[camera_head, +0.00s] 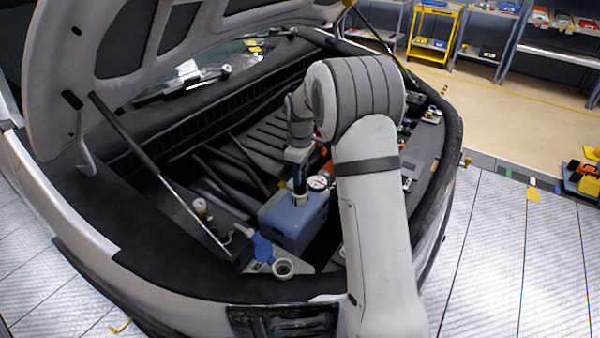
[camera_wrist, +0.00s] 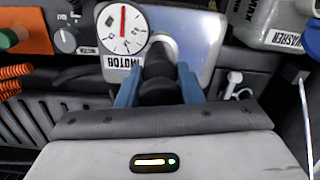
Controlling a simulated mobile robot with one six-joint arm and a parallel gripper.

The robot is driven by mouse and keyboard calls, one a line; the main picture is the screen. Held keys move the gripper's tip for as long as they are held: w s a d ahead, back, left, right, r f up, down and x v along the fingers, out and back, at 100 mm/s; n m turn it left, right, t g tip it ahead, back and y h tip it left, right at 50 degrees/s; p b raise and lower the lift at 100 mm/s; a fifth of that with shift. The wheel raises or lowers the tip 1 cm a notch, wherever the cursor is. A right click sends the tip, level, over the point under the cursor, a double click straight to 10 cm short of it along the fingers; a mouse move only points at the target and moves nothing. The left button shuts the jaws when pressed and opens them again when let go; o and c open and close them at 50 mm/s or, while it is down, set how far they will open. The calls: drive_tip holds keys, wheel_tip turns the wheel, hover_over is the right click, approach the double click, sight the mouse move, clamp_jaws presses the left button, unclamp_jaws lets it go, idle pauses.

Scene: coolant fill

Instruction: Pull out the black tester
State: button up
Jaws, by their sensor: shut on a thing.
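The black tester (camera_wrist: 158,88) is upright between the two blue fingers of my gripper (camera_wrist: 159,74) in the wrist view. My gripper is shut on it. Its far end meets the pale round neck (camera_wrist: 168,46) of the blue-grey tank; how deep it sits inside is hidden. In the head view my gripper (camera_head: 299,182) is right above the blue tank (camera_head: 292,225), with a short dark piece of the tester (camera_head: 299,188) showing over the white neck. My arm hides part of the bay to the right.
A white dial (camera_wrist: 123,28) with a red needle and a MOTOR label is close left of the tester. A washer container (camera_wrist: 270,25) is at upper right. The raised hood (camera_head: 190,35) overhangs the left.

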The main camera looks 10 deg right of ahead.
drive_tip(key=shift+n, duration=1.6)
drive_tip(key=n, duration=0.3)
drive_tip(key=shift+r, duration=0.45)
drive_tip(key=shift+r+p, duration=1.65)
drive_tip(key=shift+r, duration=0.65)
drive_tip(key=shift+f, duration=0.1)
